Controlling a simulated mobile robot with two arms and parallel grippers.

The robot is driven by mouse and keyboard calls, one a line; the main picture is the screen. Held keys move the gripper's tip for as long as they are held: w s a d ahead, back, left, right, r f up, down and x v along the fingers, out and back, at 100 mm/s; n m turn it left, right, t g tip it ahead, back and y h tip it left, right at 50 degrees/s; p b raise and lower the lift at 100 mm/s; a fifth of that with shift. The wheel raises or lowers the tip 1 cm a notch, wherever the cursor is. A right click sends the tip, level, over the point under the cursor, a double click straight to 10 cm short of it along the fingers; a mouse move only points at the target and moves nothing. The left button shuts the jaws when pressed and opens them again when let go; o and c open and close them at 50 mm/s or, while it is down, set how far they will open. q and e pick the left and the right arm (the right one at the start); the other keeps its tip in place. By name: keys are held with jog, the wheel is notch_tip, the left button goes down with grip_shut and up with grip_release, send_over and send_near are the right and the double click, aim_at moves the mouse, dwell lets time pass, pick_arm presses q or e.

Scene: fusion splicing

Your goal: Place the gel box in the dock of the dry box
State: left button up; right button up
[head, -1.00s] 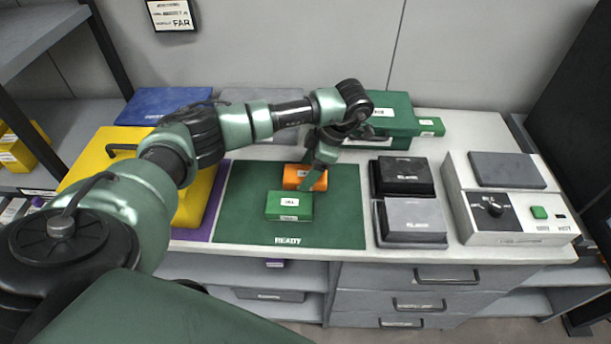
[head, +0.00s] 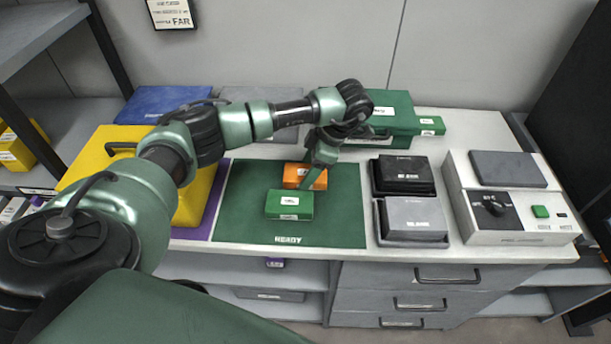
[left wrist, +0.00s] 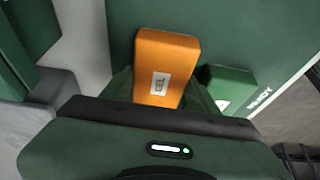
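The gel box is an orange block with a white label (left wrist: 161,82), seen in the left wrist view. In the head view the orange gel box (head: 291,175) lies on the green mat, behind a green labelled box (head: 289,205). My left gripper (head: 309,178) reaches down over the gel box and hides part of it. In the left wrist view its fingers lie on either side of the box's near end; I cannot tell whether they press on it. I cannot surely tell which container is the dry box, and no dock is clearly visible. My right gripper is not in view.
A green case (head: 391,115) with a small green box (head: 431,126) stands behind the mat (head: 341,222). A yellow case (head: 90,160) stands left. Black (head: 403,173) and grey (head: 414,214) boxes and a control unit (head: 505,238) stand right.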

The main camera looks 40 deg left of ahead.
pick_arm(q)
jog(key=shift+c, duration=1.4)
jog(key=shift+r, duration=0.15)
